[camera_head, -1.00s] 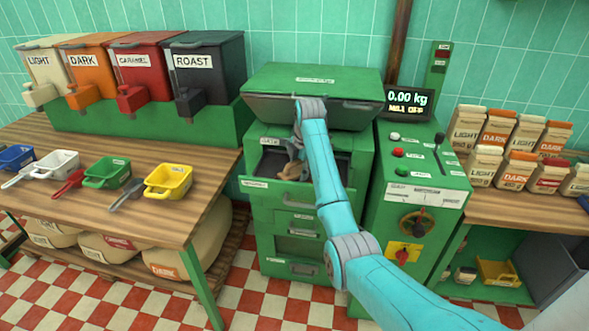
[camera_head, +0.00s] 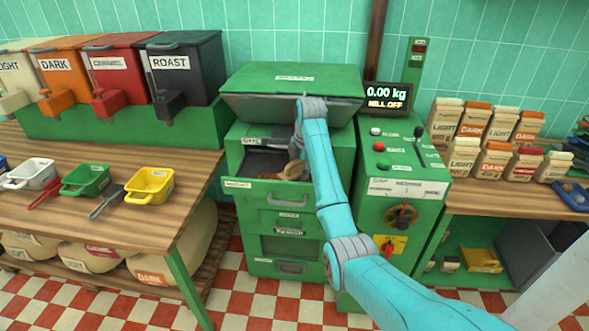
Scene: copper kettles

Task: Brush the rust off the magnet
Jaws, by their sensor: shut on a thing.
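The drawer labelled MAGNET (camera_head: 238,184) is pulled out of the green mill cabinet below its hopper, with a dark interior showing. A dark grey surface (camera_head: 262,163), perhaps the magnet, lies inside it; I cannot make out rust. My gripper (camera_head: 296,165) is low over the right part of this drawer, partly hidden behind my own arm. It is shut on a tan-brown brush (camera_head: 292,172). Whether the bristles touch the dark surface cannot be told.
The mill's hopper lid (camera_head: 292,75) overhangs the drawer from above. A control panel (camera_head: 400,158) stands close on the right, its display reading 0.00 kg, MILL OFF. A wooden counter (camera_head: 150,218) with coloured scoops is at left. Coffee bags (camera_head: 493,160) stand at right.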

